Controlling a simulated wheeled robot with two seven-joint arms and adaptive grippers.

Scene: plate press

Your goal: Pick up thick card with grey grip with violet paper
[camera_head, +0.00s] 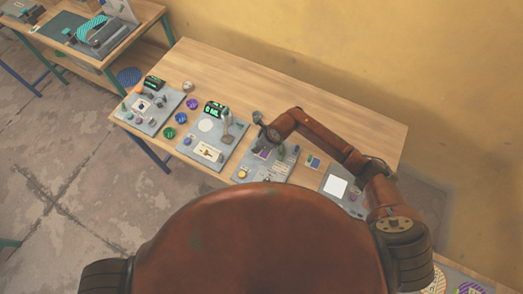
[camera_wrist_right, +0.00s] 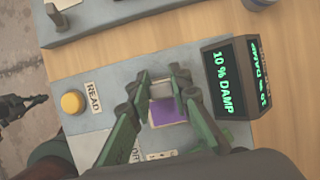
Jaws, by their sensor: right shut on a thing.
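The thick card with violet paper (camera_wrist_right: 168,110) lies over the grey station in the right wrist view, with its pale grey grip (camera_wrist_right: 160,90) at the far end. My right gripper (camera_wrist_right: 158,82) is shut on the card's grip, one finger on each side. I cannot tell whether the card touches the station. In the head view my right gripper (camera_head: 261,133) is over the station, and the violet paper (camera_head: 263,153) shows just below it. A dark gripper, seemingly my left (camera_wrist_right: 22,107), shows at the left edge of the wrist view; its jaw state is unclear.
A display reading "10 % DAMP" (camera_wrist_right: 228,80) stands close right of the card. A yellow button (camera_wrist_right: 71,102) and a READ label (camera_wrist_right: 93,98) are to the left. Other stations line the wooden table (camera_head: 320,110). The back of the table is mostly clear.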

